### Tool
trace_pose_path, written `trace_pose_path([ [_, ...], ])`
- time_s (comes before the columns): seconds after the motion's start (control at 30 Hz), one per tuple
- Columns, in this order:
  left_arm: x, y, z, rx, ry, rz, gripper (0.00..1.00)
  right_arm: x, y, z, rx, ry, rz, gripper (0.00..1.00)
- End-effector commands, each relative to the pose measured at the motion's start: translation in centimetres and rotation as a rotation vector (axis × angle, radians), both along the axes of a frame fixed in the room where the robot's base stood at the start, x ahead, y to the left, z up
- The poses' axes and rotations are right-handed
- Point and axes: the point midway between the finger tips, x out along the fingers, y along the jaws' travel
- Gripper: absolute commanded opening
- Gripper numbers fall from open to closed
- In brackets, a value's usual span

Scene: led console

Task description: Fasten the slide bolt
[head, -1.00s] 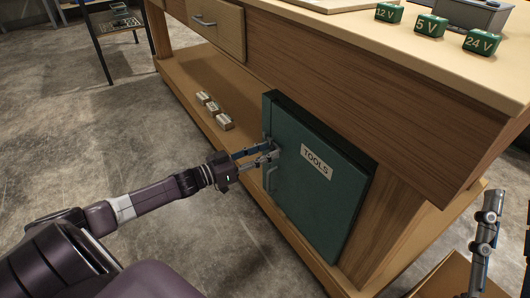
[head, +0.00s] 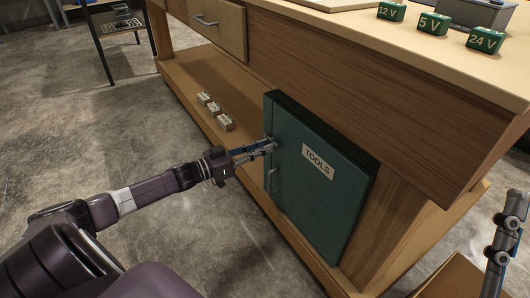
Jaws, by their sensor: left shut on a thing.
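A teal cabinet door (head: 325,205) with a white TOOLS label (head: 318,161) is set under the workbench. It looks flush or nearly so with its frame. A grey handle (head: 272,181) is on its left side. My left gripper (head: 268,146) is at the door's upper left edge, above the handle, shut on a small part there, which looks to be the slide bolt. The fingers hide most of the bolt, so its position cannot be told. A grey jointed piece at the lower right edge appears to be part of my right gripper (head: 507,238); its fingertips cannot be made out.
Several small labelled blocks (head: 214,110) lie on the bench's lower shelf, left of the door. A drawer (head: 217,25) is above the shelf. Green voltage blocks (head: 432,24) and a grey box (head: 478,14) stand on the benchtop. The floor to the left is clear.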

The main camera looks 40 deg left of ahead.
Motion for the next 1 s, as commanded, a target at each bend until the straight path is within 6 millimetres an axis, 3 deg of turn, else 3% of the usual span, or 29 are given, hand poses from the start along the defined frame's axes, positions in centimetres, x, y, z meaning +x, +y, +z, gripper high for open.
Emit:
trace_pose_path([
  [0.3, 0.2, 0.7, 0.1, 0.001, 0.002, 0.011, 0.00, -0.2, 0.0, 0.2, 0.005, -0.013, 0.001, 0.34],
  [0.33, 0.3, 0.7, 0.1, 0.001, 0.002, 0.011, 0.18, -0.2, 0.0, 0.2, 0.005, -0.013, 0.001, 0.34],
  [0.5, 0.2, 0.6, 0.1, 0.001, 0.001, 0.010, 0.34, -0.2, 0.0, 0.2, 0.004, -0.012, 0.000, 0.34],
  [0.8, 0.0, 0.5, 0.0, 0.000, 0.002, 0.006, 0.34, -0.2, -0.1, 0.2, 0.004, -0.012, 0.000, 0.34],
  [1.0, -1.5, 1.2, -0.1, -0.001, 0.006, 0.006, 0.34, -0.2, 0.0, 0.2, 0.004, -0.012, 0.000, 0.34],
])
